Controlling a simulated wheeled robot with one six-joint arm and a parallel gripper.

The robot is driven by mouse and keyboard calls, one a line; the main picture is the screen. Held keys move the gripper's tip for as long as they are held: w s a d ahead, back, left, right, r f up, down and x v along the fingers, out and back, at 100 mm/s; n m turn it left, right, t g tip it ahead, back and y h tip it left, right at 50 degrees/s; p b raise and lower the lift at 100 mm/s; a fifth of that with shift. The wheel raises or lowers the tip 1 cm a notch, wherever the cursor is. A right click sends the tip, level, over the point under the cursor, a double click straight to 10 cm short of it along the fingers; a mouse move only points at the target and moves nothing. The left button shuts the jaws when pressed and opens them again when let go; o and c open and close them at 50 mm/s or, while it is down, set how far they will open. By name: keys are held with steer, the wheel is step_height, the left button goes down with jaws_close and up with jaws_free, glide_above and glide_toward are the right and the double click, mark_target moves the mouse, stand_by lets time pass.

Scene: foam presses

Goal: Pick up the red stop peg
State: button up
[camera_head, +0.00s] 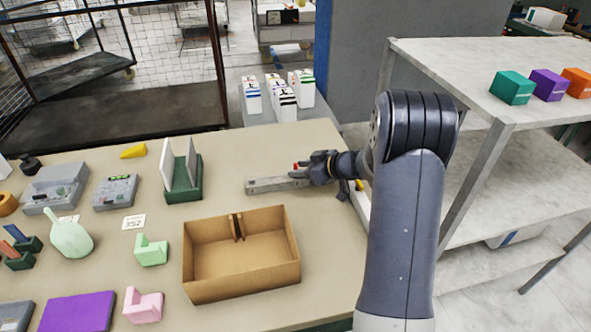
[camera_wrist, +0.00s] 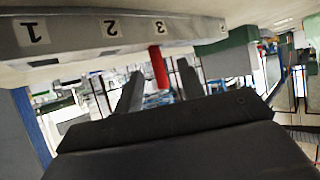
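The red stop peg (camera_wrist: 158,68) stands on a grey bar (camera_wrist: 75,38) beside the number 3, which shows upside down in the wrist view. In the head view only a small bit of the red peg (camera_head: 296,166) shows at the bar's (camera_head: 262,186) right end, next to my gripper (camera_head: 307,169). In the wrist view my gripper (camera_wrist: 161,72) is open. Its two dark fingers stand on either side of the peg, with a gap on each side. Whether the peg is fully between the fingers in depth I cannot tell.
An open cardboard box (camera_head: 205,285) stands in front of the bar. A green holder with white plates (camera_head: 182,190) is to the left. White cartons (camera_head: 285,103) stand behind the table. A marble-topped shelf (camera_head: 450,62) is at the right.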

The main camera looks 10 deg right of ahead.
steer(key=shift+x, duration=1.2)
steer(key=shift+c, duration=0.4)
jaws_close()
